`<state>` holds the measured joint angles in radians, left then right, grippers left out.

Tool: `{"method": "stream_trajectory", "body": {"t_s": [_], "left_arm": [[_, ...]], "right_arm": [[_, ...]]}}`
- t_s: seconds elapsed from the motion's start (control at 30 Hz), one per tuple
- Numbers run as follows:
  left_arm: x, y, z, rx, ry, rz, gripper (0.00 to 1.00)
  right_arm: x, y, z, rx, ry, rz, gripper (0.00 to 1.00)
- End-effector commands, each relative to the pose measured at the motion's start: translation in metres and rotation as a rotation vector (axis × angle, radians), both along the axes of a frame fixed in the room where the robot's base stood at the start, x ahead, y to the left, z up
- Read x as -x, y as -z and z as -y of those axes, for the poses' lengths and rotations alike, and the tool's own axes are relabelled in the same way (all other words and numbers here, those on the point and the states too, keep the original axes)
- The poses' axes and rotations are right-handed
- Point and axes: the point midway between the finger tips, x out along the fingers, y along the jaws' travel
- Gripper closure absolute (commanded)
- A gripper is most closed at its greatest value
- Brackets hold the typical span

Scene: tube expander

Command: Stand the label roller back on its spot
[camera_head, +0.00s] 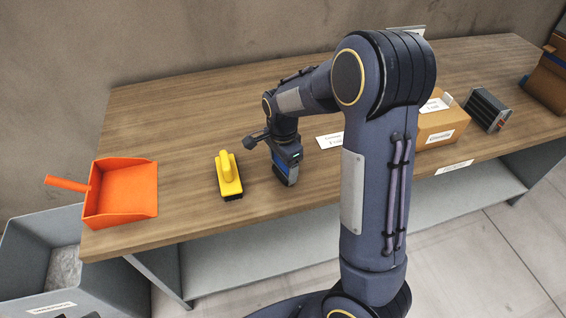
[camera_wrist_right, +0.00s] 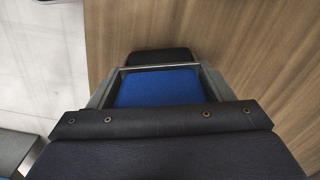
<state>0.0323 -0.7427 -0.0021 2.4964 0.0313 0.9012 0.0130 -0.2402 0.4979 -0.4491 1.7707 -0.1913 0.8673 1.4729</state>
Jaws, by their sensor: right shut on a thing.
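My right gripper (camera_head: 289,176) reaches down over the front part of the wooden table, right of a yellow brush. It is shut on a blue and black thing, which I take to be the label roller. Its blue face (camera_wrist_right: 158,88) shows between the fingers in the right wrist view, with a black end beyond them. In the head view the gripper hides most of it, and I cannot tell whether it touches the table. A white card (camera_head: 330,140) with small print lies behind and right of the gripper. My left gripper is not in view.
The yellow brush (camera_head: 228,172) and an orange dustpan (camera_head: 128,190) are to the left. A cardboard box (camera_head: 440,124), a dark finned block (camera_head: 487,110) and a brown container (camera_head: 548,82) are to the right. A grey bin (camera_head: 30,260) stands below the left end. The table's back left is clear.

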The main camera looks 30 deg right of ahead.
Motion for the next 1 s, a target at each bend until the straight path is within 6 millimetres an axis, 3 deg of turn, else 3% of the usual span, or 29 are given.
{"method": "stream_trajectory", "body": {"t_s": [0.23, 0.27, 0.43, 0.77, 1.0], "left_arm": [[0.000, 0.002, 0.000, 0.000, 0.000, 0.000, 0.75], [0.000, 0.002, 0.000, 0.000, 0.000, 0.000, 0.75], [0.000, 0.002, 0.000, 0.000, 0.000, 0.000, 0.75], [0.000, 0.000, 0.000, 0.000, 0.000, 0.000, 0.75], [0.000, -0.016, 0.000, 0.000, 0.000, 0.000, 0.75]], "right_arm": [[0.000, 0.003, 0.000, 0.000, 0.000, 0.000, 0.68], [0.000, 0.003, 0.000, 0.000, 0.000, 0.000, 0.24], [0.000, 0.003, 0.000, 0.000, 0.000, 0.000, 0.02], [0.000, 0.001, 0.000, 0.000, 0.000, 0.000, 0.01], [0.000, -0.017, 0.000, 0.000, 0.001, 0.001, 0.01]]}}
